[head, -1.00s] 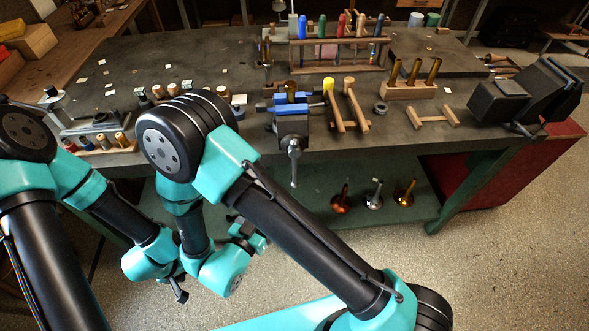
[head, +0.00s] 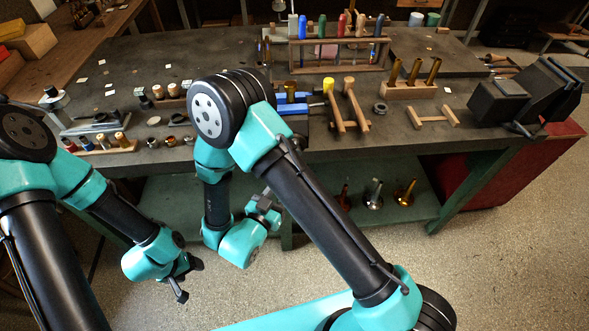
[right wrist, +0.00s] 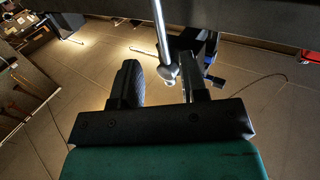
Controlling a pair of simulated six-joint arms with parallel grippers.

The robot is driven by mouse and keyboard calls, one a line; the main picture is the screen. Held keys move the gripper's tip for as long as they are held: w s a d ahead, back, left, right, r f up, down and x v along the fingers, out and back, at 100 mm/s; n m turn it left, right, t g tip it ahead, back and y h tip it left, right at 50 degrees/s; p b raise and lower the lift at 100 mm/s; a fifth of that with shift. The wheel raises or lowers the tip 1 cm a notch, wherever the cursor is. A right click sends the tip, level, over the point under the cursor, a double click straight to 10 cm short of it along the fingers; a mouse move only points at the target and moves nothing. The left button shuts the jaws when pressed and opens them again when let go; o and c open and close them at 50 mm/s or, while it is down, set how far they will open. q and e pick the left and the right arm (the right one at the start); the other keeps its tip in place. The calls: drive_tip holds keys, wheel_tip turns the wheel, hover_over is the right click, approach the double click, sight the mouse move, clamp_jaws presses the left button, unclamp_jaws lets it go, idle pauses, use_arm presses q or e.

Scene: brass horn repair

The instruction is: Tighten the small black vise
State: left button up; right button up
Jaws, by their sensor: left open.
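The small black vise with blue jaw pads (head: 294,109) is at the bench's front edge in the head view. My right arm covers much of its front and its handle. In the right wrist view a silver bar with a rounded knob (right wrist: 166,45), seemingly the vise handle, comes down between the two fingers of my right gripper (right wrist: 160,72). These fingers are apart, and I cannot tell whether either touches the bar. My left gripper (head: 190,280) is open and empty, low in front of the bench and away from the vise.
A bigger black vise (head: 500,100) stands at the bench's right end. Two mallets (head: 346,108) lie just right of the small vise. A tool rack (head: 335,62) stands behind. Metal mouthpiece-like pieces (head: 375,195) stand on the lower shelf. The floor in front is clear.

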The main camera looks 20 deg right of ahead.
drive_tip(key=x, duration=1)
clamp_jaws()
idle(0.4)
